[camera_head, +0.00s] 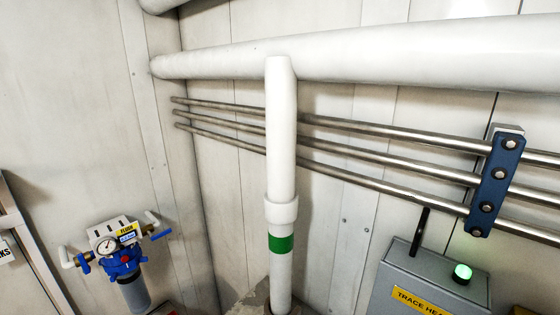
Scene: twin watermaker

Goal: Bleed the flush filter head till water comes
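The flush filter (123,260) is at the lower left, mounted by the wall. No water is visible at the head; a small bleed part is too small to make out. Neither of my grippers is in view.
A white vertical pipe (281,180) with a green band stands in the middle, under a thick white horizontal pipe (400,52). Steel tubes (385,154) run in a blue clamp (495,183). A grey trace heating box (433,282) with a lit green lamp is at lower right.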

